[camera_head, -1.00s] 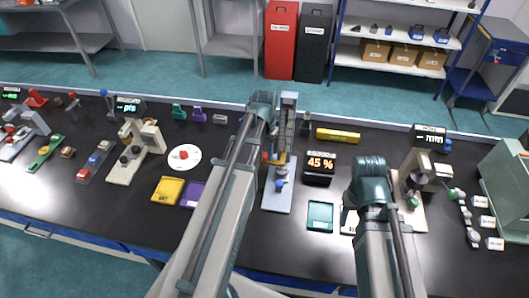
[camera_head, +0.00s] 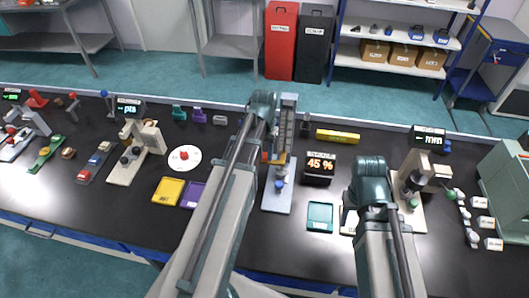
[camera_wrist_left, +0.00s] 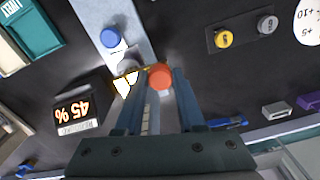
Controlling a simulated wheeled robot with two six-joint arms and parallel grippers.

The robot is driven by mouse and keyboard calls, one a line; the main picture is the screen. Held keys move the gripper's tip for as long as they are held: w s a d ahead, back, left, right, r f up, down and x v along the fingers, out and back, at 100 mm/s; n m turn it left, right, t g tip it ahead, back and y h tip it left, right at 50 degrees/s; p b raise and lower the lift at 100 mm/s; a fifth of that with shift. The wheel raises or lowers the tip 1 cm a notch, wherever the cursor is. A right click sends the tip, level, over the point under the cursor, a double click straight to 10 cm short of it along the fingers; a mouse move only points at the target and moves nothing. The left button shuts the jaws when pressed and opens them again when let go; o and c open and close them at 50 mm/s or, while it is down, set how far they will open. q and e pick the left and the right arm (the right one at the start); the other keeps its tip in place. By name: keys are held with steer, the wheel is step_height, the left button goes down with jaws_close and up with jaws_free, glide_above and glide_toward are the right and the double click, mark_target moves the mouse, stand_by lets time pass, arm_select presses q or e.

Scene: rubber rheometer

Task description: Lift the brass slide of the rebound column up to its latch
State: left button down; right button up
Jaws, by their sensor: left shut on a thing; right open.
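The rebound column (camera_head: 287,125) stands upright on a grey base plate (camera_head: 278,198) near the table's middle. A blue knob (camera_head: 279,184) sits low on it; it also shows in the left wrist view (camera_wrist_left: 110,38). My left gripper (camera_head: 271,157) is at the column's lower part, shut on the brass slide (camera_wrist_left: 128,78). A red-orange ball (camera_wrist_left: 160,75) shows at the fingertips in the left wrist view. The fingers hide much of the slide, and I cannot make out the latch. My right gripper (camera_head: 352,203) is open, over the table to the right; its fingers are mostly hidden.
A display reading 45 % (camera_head: 319,168) stands just right of the column. A teal tray (camera_head: 320,217) lies in front of it, and a yellow bar (camera_head: 338,135) behind. Yellow (camera_head: 168,191) and purple (camera_head: 192,195) trays lie to the left. Other instruments stand at both sides.

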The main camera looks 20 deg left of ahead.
arm_select(q)
step_height(320, 180, up, 20)
steer(key=p, duration=1.9)
steer(key=shift+w+f, duration=0.1)
steer(key=c, duration=0.5)
jaws_free()
steer(key=shift+p, duration=0.3)
